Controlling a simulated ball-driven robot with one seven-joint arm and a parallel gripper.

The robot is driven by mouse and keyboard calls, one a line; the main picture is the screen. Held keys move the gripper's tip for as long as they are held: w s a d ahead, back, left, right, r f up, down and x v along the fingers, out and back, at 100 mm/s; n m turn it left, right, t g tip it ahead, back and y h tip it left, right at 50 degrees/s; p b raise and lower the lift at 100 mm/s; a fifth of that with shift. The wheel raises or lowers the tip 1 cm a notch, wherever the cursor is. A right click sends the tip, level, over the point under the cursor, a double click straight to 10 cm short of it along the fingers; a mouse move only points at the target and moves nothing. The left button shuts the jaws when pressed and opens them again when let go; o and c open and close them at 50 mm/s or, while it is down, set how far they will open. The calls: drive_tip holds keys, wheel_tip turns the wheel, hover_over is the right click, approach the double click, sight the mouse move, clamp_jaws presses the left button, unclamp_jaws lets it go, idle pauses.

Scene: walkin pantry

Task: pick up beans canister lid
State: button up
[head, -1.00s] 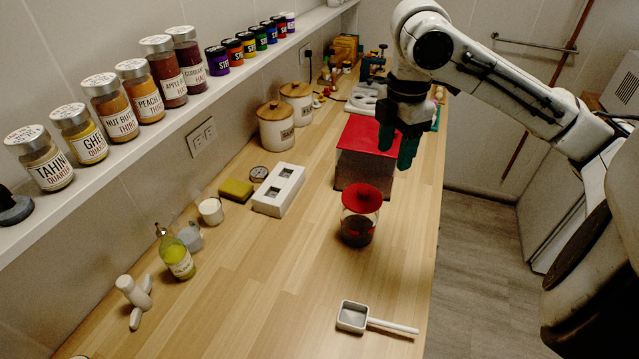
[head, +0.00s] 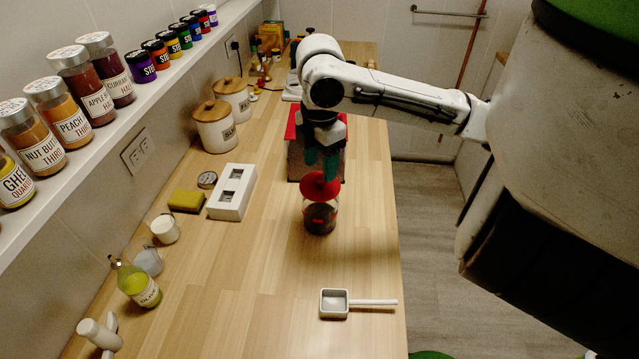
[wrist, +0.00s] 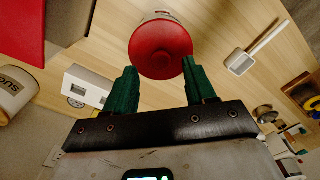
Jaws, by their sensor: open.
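The beans canister lid is the red round lid (head: 321,185) with a knob, on top of a clear canister (head: 319,219) with dark contents. In the wrist view the red lid (wrist: 160,50) lies just beyond the fingertips, roughly centred between them. My gripper (head: 322,168) has green fingers and hangs just above and behind the lid in the head view. I cannot tell whether a finger touches the lid.
A larger red-lidded box (head: 299,160) stands close behind the canister. A white scoop (head: 334,303) lies in front. A white block with square openings (head: 232,192), a yellow sponge (head: 186,201) and wooden-lidded canisters (head: 213,127) stand left. The counter between is clear.

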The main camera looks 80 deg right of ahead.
sight(320, 183)
drive_tip(key=shift+f, duration=1.45)
clamp_jaws()
